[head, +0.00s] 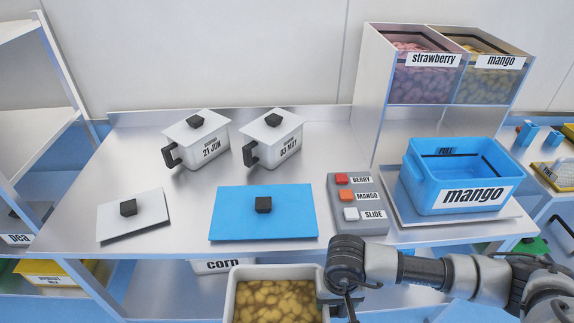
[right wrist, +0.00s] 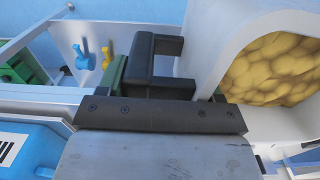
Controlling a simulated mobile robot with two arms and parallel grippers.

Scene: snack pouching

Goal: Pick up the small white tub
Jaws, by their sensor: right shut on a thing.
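A small white tub (head: 233,300) full of yellow chunks is at the bottom middle of the head view, in front of the table's front edge. My right gripper (head: 338,297) is at its right side, shut on the tub. In the right wrist view the tub's white wall (right wrist: 207,45) and yellow chunks (right wrist: 270,70) fill the right. A black handle-like piece (right wrist: 150,62) lies between it and my gripper's dark bar; the exact grip is partly hidden. Two lidded white tubs, marked 21 JUN (head: 207,147) and 03 MAY (head: 285,145), stand at the back. My left gripper is not in view.
A white lid (head: 150,213) and a blue lid (head: 235,213) lie on the metal table (head: 90,190). A button box (head: 345,190) and a blue mango bin (head: 430,190) stand right of them. Strawberry and mango dispensers (head: 380,90) rise behind. A lower shelf (head: 160,290) is below.

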